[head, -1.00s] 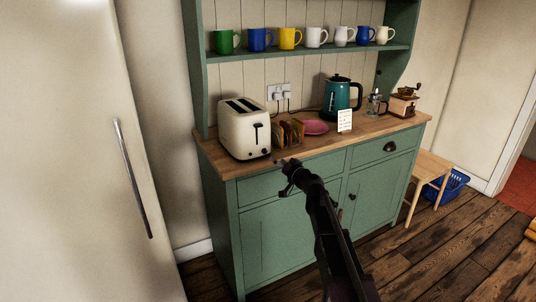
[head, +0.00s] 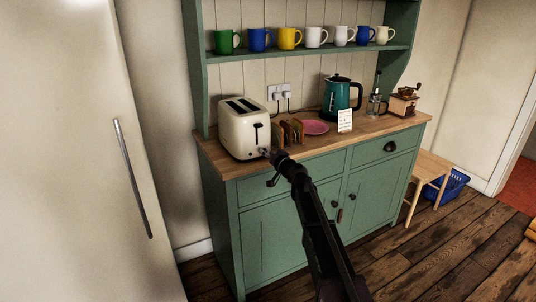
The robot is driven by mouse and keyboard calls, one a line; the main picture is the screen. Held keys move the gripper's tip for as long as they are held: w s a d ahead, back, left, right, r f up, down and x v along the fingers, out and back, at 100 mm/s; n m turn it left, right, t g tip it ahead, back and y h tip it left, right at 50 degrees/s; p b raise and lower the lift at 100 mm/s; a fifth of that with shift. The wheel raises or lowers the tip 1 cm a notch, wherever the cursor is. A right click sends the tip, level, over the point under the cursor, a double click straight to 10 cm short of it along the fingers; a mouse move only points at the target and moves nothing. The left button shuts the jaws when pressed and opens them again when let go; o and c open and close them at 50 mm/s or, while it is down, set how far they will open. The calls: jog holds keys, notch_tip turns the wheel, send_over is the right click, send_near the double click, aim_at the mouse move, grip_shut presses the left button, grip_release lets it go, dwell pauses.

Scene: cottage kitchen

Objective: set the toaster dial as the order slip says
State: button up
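The cream toaster (head: 243,132) stands at the left end of the dresser's wooden top, with two dark slots on top and a dark lever slit on its front end. My gripper (head: 267,152) is at the lower right of that front end, where the dial was visible before. It covers the dial, and I cannot tell whether it touches it. Its fingers are too small and dark to show whether they are open or shut. The white order slip (head: 345,121) stands upright on the top, in front of the kettle; its writing is too small to read.
A toast rack with slices (head: 290,132) stands just right of the toaster, close to my gripper. Several mugs line the shelf above.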

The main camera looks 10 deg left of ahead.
grip_shut()
jog(key=shift+m, duration=0.3)
jog(key=m, duration=0.4)
jog(key=shift+b, duration=0.4)
jog(key=shift+o, duration=0.2)
grip_release()
